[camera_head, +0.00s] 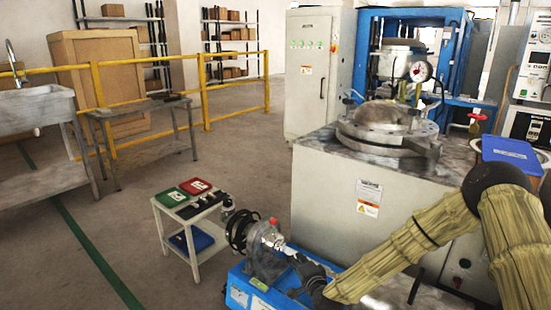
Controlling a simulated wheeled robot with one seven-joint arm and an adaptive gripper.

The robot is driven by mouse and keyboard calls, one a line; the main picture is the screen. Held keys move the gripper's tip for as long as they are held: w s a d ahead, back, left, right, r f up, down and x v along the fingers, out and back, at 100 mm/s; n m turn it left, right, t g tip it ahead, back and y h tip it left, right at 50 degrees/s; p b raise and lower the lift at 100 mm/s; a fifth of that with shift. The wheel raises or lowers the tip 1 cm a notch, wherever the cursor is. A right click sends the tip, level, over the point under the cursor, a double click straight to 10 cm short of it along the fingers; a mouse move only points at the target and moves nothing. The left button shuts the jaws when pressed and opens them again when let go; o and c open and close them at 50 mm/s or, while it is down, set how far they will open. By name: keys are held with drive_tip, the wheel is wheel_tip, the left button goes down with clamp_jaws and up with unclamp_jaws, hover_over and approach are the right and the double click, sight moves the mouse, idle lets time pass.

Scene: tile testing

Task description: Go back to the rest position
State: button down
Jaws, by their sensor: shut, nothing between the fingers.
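My arm, in a tan ribbed sleeve, comes in from the right, bends at a dark joint and slopes down to the lower middle of the head view. My gripper (298,266) is at its dark end, shut and empty. It is small and dark here, and its fingertips are hard to make out. It is in front of or over the blue machine (238,290) with a grey housing and a black ring; I cannot tell whether they touch. No object is in the gripper.
A small white cart (208,240) with red and green boxes stands left of the blue machine. A large grey test machine (330,200) is behind the arm. A blue-lidded container (510,152) is at right. Yellow railing (235,118) lies behind.

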drive_tip(key=s+f+n+g, duration=0.2)
drive_tip(key=s+f+g, duration=0.1)
drive_tip(key=s+f, duration=0.5)
drive_tip(key=s+d+f+n+g+h, duration=0.1)
drive_tip(key=s+f+n+g, duration=0.3)
drive_tip(key=s, duration=0.7)
drive_tip(key=s+f+n+g, duration=0.1)
drive_tip(key=s+f+g, duration=0.1)
drive_tip(key=s+f, duration=0.65)
drive_tip(key=s+d+n+g+h, duration=0.25)
drive_tip(key=s+d, duration=0.45)
drive_tip(key=s, duration=0.6)
drive_tip(key=s+d+n+g+h, duration=0.1)
drive_tip(key=s+d+n+g, duration=0.4)
drive_tip(key=s, duration=0.8)
wheel_tip(320, 180, up, 34)
drive_tip(key=m+t+p, duration=0.1)
drive_tip(key=m+p, duration=0.1)
drive_tip(key=p, duration=3.2)
drive_tip(key=shift+w+d+t+p, duration=0.35)
drive_tip(key=shift+p, duration=0.05)
